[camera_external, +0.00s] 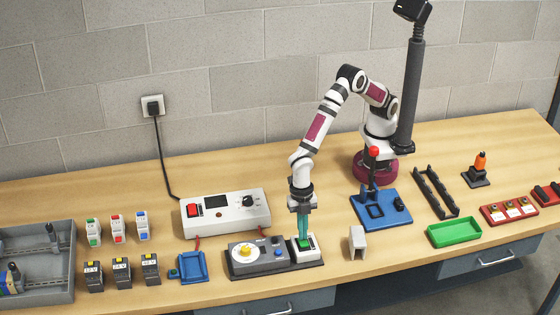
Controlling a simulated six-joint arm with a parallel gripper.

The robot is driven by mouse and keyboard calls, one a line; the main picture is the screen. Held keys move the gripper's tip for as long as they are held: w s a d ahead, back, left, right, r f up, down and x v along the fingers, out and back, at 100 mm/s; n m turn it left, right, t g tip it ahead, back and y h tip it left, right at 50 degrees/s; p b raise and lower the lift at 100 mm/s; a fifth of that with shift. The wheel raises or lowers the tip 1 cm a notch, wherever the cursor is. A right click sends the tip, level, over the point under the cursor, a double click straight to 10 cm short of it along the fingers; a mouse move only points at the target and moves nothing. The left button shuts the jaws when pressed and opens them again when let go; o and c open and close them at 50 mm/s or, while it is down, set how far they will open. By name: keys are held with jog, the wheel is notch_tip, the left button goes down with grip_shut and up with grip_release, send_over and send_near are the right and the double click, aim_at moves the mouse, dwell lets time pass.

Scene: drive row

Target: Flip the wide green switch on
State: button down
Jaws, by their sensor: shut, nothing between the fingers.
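The wide green switch (304,244) sits in a white housing (311,256) at the right end of a dark base plate, at the front middle of the bench. My gripper (303,237) points straight down over it. Its teal fingers are shut with nothing between them. The fingertips are at or just above the green switch; I cannot tell whether they touch it. They hide part of the switch, and its tilt is too small to tell.
A grey unit with a yellow dial (245,251) stands just left of the switch. A white power box (226,212) is behind it. A grey bracket (357,242) and a blue lever base (381,208) stand to the right. A green tray (454,233) lies further right.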

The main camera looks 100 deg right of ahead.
jog(key=d+r, duration=0.6)
jog(key=r, duration=0.6)
jog(key=shift+d+r, duration=0.15)
jog(key=s+d+r+m, duration=0.3)
jog(key=s+d+m, duration=0.25)
jog(key=d, duration=0.25)
jog(key=s+d+r+m, duration=0.3)
jog(key=s+d+m, duration=0.2)
jog(key=d+m, duration=0.25)
jog(key=s+d+f+m, duration=0.1)
jog(key=s+d+m, duration=0.2)
jog(key=s+m, duration=0.2)
jog(key=s+d+f+m, duration=0.1)
jog(key=s+d+m, duration=0.2)
jog(key=s+m, duration=0.2)
jog(key=s, duration=0.2)
jog(key=shift+s+f+m+h, duration=0.3)
jog(key=shift+s+f, duration=0.05)
jog(key=shift+s, duration=0.05)
